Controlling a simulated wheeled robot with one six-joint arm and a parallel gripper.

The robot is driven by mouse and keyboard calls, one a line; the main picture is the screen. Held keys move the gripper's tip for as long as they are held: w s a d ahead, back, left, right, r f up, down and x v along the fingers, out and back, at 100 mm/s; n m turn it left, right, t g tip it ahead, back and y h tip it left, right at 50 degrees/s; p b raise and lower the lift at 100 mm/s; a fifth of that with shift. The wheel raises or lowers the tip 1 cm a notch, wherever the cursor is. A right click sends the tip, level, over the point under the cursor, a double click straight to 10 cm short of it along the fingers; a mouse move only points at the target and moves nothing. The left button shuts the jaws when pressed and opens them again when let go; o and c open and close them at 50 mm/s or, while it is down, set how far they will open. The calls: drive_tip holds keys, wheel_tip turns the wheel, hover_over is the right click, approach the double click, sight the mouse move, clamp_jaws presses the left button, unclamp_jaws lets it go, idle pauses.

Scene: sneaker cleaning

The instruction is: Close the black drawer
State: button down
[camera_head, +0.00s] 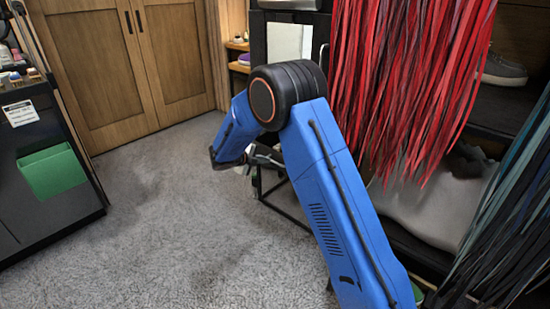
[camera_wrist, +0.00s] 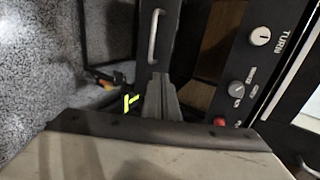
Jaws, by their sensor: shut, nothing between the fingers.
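In the wrist view a black drawer front (camera_wrist: 183,42) with a silver bar handle (camera_wrist: 154,36) stands apart from the machine's control panel (camera_wrist: 262,62). A brown surface shows in the gap, so the drawer looks pulled out. My gripper (camera_wrist: 161,82) is shut and empty, with its grey fingertips just below the handle in the picture. I cannot tell if they touch the front. In the head view my gripper (camera_head: 265,156) is partly hidden at the end of my blue arm, and the drawer is mostly hidden behind the arm.
The control panel has knobs and a red button (camera_wrist: 220,121). Red hanging strips (camera_head: 405,75) are right of my arm. A black cart with a green bin (camera_head: 52,171) stands at the left. Grey carpet (camera_head: 170,225) is free between them. Wooden cabinet doors (camera_head: 125,60) are behind.

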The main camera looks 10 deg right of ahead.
drive_tip(key=shift+w+d+r+x, duration=0.15)
drive_tip(key=shift+r+x, duration=0.15)
drive_tip(key=shift+x, duration=1.85)
drive_tip(key=shift+w+d+r+x, duration=0.1)
drive_tip(key=shift+r+x, duration=0.15)
drive_tip(key=shift+x, duration=1.9)
drive_tip(key=shift+w+d+r+x, duration=0.15)
drive_tip(key=shift+r+x, duration=0.15)
drive_tip(key=shift+x, duration=1.85)
drive_tip(key=shift+s, duration=0.1)
drive_tip(key=w+d, duration=0.5)
drive_tip(key=d, duration=0.2)
drive_tip(key=shift+w+d, duration=0.35)
